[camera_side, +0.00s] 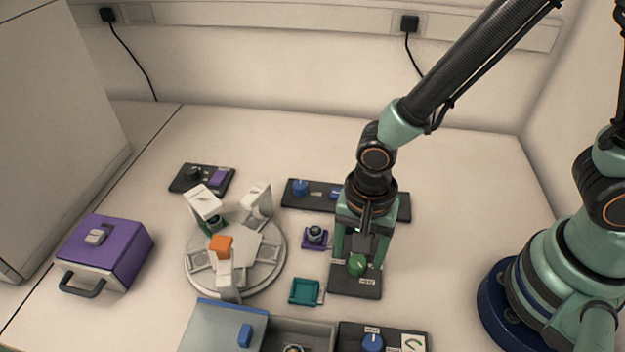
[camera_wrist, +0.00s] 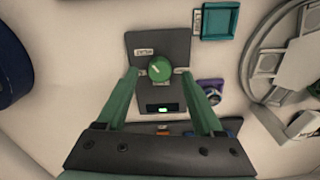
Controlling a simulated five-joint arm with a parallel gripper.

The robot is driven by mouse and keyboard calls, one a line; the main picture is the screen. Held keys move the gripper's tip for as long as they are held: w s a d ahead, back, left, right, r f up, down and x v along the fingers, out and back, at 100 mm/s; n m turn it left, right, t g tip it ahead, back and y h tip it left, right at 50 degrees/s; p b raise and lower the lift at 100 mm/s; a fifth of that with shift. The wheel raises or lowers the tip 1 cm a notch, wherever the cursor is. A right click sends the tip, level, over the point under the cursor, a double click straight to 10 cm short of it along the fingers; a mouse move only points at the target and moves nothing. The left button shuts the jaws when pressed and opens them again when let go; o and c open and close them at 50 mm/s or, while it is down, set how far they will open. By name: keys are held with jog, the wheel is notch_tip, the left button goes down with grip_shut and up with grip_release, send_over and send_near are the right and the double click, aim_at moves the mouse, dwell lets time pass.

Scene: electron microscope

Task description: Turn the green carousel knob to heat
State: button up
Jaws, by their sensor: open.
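The green carousel knob (camera_side: 357,265) sits on a dark panel (camera_side: 350,289) on the table. In the wrist view the green knob (camera_wrist: 160,68) has a pale pointer line, and its dark panel (camera_wrist: 178,46) has a white label and a small lit display. I cannot read the labels well enough to tell the knob's setting. My gripper (camera_side: 364,254) is over the panel, pointing down, with its fingers open. In the wrist view my gripper (camera_wrist: 160,80) has one green finger on each side of the knob. I cannot tell whether either finger touches it.
The round white carousel (camera_side: 277,262) stands to the left, with a small purple block (camera_side: 314,243) and a teal tray (camera_side: 304,291) between. A long dark panel (camera_side: 403,207) lies behind my gripper. Another panel with a blue knob (camera_side: 372,343) is in front. A purple box (camera_side: 110,249) stands far left.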

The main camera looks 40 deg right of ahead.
aim_at(358, 260)
notch_tip(358, 260, up, 10)
dwell(0.5)
jog(key=shift+d+r, duration=0.1)
jog(key=w+d+r+n+t, duration=0.2)
jog(key=d+r+n, duration=0.3)
jog(key=d, duration=0.4)
jog(key=w+d+r+n+t, duration=0.2)
jog(key=d+r+n, duration=0.3)
jog(key=d, duration=0.4)
jog(key=shift+w+r+n+t, duration=0.35)
jog(key=shift+r+t, duration=0.25)
jog(key=shift+t, duration=0.2)
